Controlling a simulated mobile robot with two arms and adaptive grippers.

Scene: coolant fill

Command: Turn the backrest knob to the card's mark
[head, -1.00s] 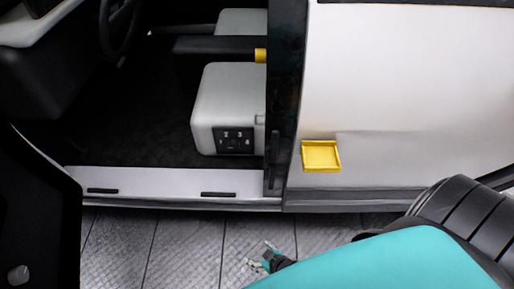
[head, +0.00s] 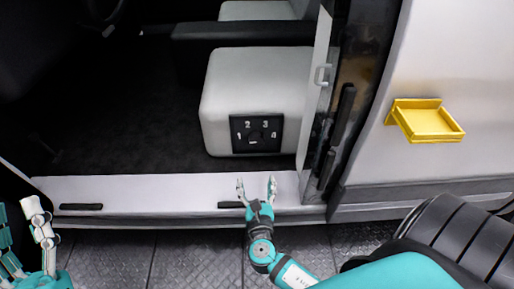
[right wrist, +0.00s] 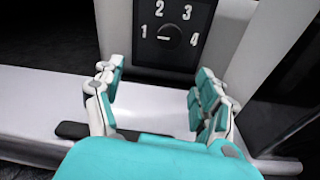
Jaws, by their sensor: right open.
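The backrest knob (head: 257,134) is a small dark round dial on a black panel (head: 237,148) on the side of the grey seat. Numbers 1 to 4 are printed around it. In the right wrist view the knob (right wrist: 169,36) carries a pale bar near the 1 side; its exact setting is hard to read. My right gripper (head: 257,185) is open and empty, in front of and below the panel, apart from the knob. It also shows in the right wrist view (right wrist: 158,92). My left gripper (head: 24,232) is open at the lower left. I see no card.
The pale door sill (head: 150,190) with black slots runs below the seat. A dark door pillar (head: 350,110) stands right of the seat. A yellow tray (head: 455,133) is fixed to the white door panel. The dark cabin floor left of the seat is clear.

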